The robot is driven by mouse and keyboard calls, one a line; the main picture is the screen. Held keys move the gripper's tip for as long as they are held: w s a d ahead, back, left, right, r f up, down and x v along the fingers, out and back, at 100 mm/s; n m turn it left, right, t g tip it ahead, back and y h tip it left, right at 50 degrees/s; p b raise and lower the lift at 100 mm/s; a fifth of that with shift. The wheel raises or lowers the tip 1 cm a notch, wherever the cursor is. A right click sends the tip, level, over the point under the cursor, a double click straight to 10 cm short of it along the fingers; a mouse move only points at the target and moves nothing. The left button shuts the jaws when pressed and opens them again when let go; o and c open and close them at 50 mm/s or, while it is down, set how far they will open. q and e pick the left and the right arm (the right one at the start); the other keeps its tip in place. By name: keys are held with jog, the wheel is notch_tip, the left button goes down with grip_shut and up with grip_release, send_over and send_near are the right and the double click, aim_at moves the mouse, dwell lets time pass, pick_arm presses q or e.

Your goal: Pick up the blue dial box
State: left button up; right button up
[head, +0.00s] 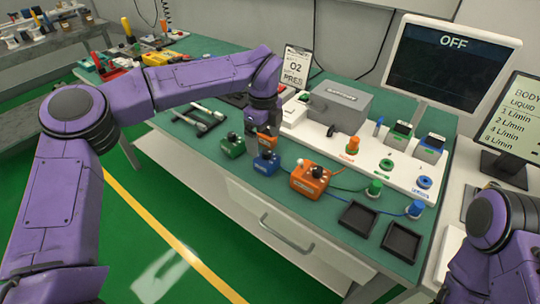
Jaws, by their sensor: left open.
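The blue dial box (266,163) sits on the green tabletop, with a dark dial on its top. A green dial box (232,147) stands to its left and a larger orange dial box (310,181) to its right. My left gripper (262,132) points down just above and behind the blue box, open. An orange piece shows between the gripper and the blue box; I cannot tell what it belongs to. Whether the fingers touch the blue box is unclear. My right arm is at the lower right; its gripper is not in view.
Two black trays (357,219) lie at the table's front right. A white panel (352,150) with coloured knobs and a grey box (341,104) stand behind. Cables run from the orange box to green and blue connectors. A monitor (435,65) reads OFF.

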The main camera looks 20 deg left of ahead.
aim_at(267, 151)
pick_arm(q)
jog(key=shift+s+d+f, duration=0.1)
jog(key=shift+s+f, duration=0.1)
jog(key=shift+f, duration=0.35)
jog(key=shift+s+d+f, duration=0.1)
jog(key=shift+s+f, duration=0.1)
jog(key=shift+f, duration=0.35)
jog(key=f+p, duration=0.1)
jog(key=f, duration=0.1)
jog(key=w+f+p, duration=0.1)
jog(key=f, duration=0.2)
jog(key=shift+w+d+f+p, duration=0.1)
jog(key=shift+d+f+p, duration=0.05)
jog(key=shift+f+p, duration=0.15)
jog(key=shift+f, duration=0.15)
jog(key=c, duration=1.5)
